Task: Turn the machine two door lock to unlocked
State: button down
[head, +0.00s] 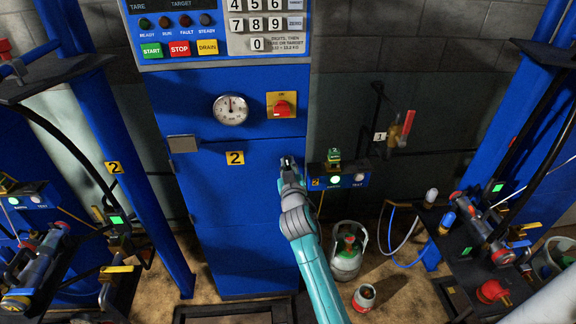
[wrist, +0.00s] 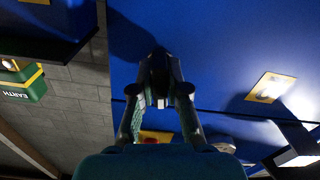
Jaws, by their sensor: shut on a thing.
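The blue machine two cabinet (head: 205,225) stands upright in the head view, with a yellow "2" label (head: 235,158) on its door. The label also shows in the wrist view (wrist: 271,88). My gripper (head: 288,161) is at the right edge of this door, below the red switch. In the wrist view its dark fingers (wrist: 159,88) are closed in on a small dark part at the blue door face, which I take for the door lock (wrist: 161,102). The fingers hide most of it, and I cannot tell which way it is turned.
Above the door are a round gauge (head: 231,109) and a red rotary switch (head: 282,107) on a yellow plate. A green EARTH box (head: 333,157) stands on a small blue panel just right of my gripper. A gas cylinder (head: 347,255) stands on the floor to the right.

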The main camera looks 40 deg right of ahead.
jog(key=shift+m, duration=1.2)
jog(key=c, duration=1.2)
grip_release()
jog(key=shift+o, duration=0.2)
jog(key=v, duration=1.2)
